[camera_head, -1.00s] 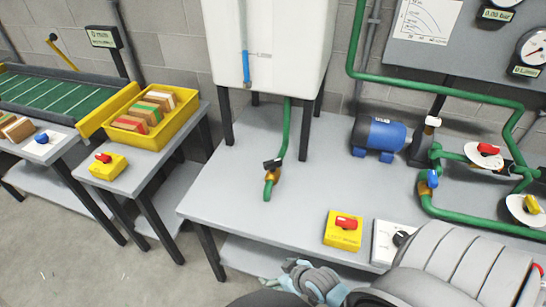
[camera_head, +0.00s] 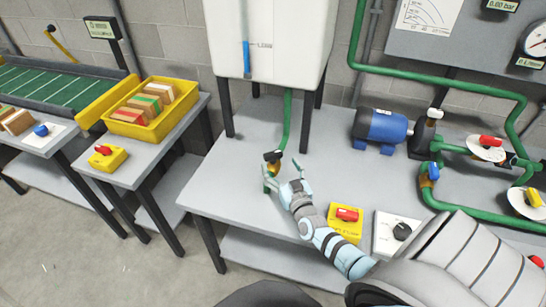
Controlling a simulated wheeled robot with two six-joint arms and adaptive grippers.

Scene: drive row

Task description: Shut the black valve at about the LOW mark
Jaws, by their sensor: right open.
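The black valve (camera_head: 271,156) is a small black handle on a brass body, on the green pipe (camera_head: 287,120) that comes down from the white tank (camera_head: 268,40). The LOW mark (camera_head: 264,44) is on the tank front, beside a sight tube whose blue column (camera_head: 246,60) reaches up to about that mark. My right gripper (camera_head: 284,172) is open, with its fingers just below and right of the valve. Its fingers overlap the lower pipe end in the picture; I cannot tell whether they touch. My left gripper is not in view.
A yellow switch box (camera_head: 345,223) and a black knob on a white plate (camera_head: 401,231) sit near the front edge of the grey bench (camera_head: 225,178). A blue pump (camera_head: 381,126) and green pipes with red, blue and yellow handles are to the right. A yellow crate (camera_head: 152,110) stands left.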

